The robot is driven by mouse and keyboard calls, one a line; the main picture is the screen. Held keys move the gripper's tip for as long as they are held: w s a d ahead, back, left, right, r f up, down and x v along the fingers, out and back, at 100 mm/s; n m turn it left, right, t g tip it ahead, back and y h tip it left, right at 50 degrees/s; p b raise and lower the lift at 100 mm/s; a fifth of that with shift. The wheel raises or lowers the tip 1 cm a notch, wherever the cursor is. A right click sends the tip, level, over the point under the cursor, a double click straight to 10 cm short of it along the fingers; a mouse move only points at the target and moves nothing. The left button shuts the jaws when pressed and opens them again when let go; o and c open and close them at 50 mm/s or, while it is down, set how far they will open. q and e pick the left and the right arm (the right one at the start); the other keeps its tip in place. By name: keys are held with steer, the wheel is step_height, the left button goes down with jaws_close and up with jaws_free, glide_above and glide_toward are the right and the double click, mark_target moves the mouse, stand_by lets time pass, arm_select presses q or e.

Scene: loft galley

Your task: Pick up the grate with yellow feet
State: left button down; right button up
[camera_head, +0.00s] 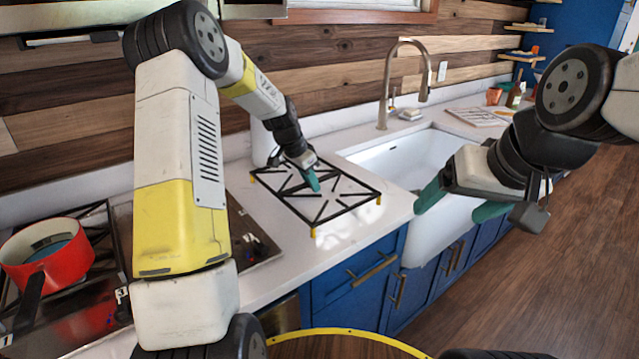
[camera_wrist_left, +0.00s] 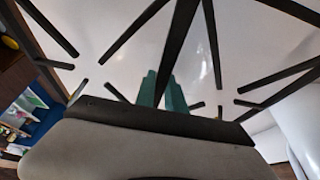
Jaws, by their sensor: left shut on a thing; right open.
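The black grate with yellow feet (camera_head: 345,208) is over the white counter between the stove and the sink. Its yellow feet show at its corners in the head view. My left gripper (camera_head: 312,180) reaches down to the middle of the grate, with its teal fingers shut on a bar. In the left wrist view the grate's bars (camera_wrist_left: 180,45) spread out around the teal fingers (camera_wrist_left: 163,90). I cannot tell whether the feet touch the counter. My right gripper (camera_head: 455,205) is open and empty in front of the sink.
A red pot (camera_head: 62,262) stands on the stove at the left. The white sink (camera_head: 440,160) and its tap (camera_head: 388,85) are right of the grate. A white board (camera_head: 478,117) lies beyond the sink. A round wooden top with a yellow rim (camera_head: 340,345) is at the bottom.

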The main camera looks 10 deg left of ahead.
arm_select(q)
steer(key=s, duration=0.5)
steer(key=s+d+r, duration=0.1)
steer(key=s, duration=0.4)
steer(key=s+d+r, duration=0.1)
steer(key=s, duration=0.5)
steer(key=shift+r, duration=0.25)
steer(key=shift+a, duration=0.1)
